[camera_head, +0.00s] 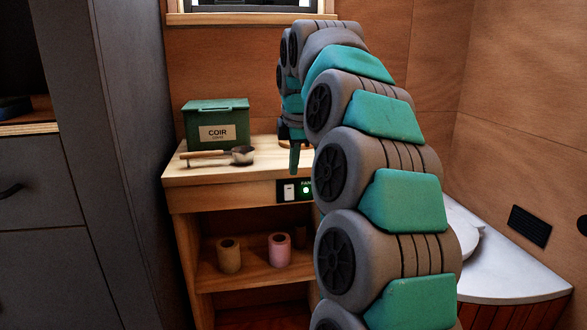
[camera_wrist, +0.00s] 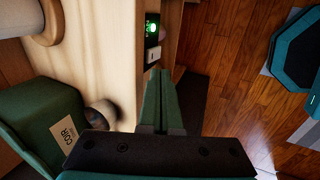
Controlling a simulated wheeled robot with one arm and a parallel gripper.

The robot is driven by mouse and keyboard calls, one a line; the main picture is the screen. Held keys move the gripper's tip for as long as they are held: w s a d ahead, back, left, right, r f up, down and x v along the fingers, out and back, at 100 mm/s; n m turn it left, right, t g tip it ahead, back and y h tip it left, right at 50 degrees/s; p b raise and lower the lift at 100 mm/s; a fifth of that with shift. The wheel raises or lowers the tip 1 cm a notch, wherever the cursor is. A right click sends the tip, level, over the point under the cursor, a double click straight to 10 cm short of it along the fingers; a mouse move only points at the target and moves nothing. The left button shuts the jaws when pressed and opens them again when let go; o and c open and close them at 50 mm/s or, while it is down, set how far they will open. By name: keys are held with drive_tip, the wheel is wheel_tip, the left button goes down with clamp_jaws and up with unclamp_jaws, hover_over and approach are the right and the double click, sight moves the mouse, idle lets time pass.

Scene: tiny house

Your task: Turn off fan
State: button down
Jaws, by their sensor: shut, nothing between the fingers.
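A dark switch panel labelled "FAN" (camera_head: 283,197) is set in the front edge of the wooden shelf unit. It has a white rocker switch (camera_head: 290,192) and a lit green light (camera_head: 306,190). In the wrist view, the rocker (camera_wrist: 153,55) and the glowing light (camera_wrist: 152,28) lie just beyond my fingertips. My gripper (camera_head: 294,173) points down in front of the shelf's top, close above the panel. In the wrist view, its green fingers (camera_wrist: 160,72) are together and empty, near the rocker. I cannot tell whether they touch it. My arm hides the panel's right end.
A green COIR box (camera_head: 216,122) and a wooden-handled scoop (camera_head: 243,154) stand on the shelf unit's top (camera_head: 215,176). Two rolls, one tan (camera_head: 229,256) and one pink (camera_head: 279,251), sit on the lower shelf. A white-topped corner seat (camera_head: 510,275) is at right, a grey cabinet (camera_head: 35,240) at left.

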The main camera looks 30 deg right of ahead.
sight(289, 192)
drive_tip(key=s+d+m+t+y+b, duration=0.1)
drive_tip(key=s+d+t+y+b, duration=0.1)
drive_tip(key=s+y+b, duration=0.2)
drive_tip(key=s+b, duration=0.3)
drive_tip(key=shift+d, duration=0.25)
drive_tip(key=shift+f, duration=0.1)
drive_tip(key=shift+w+a+f, duration=0.2)
drive_tip(key=shift+w+f, duration=1.25)
drive_tip(key=shift+w, duration=0.05)
drive_tip(key=shift+w+a+f, duration=0.15)
drive_tip(key=shift+w+f, duration=1.3)
drive_tip(key=shift+w, duration=0.1)
drive_tip(key=shift+w+a+f, duration=0.2)
drive_tip(key=shift+w+f, duration=1.25)
drive_tip(key=shift+w, duration=0.05)
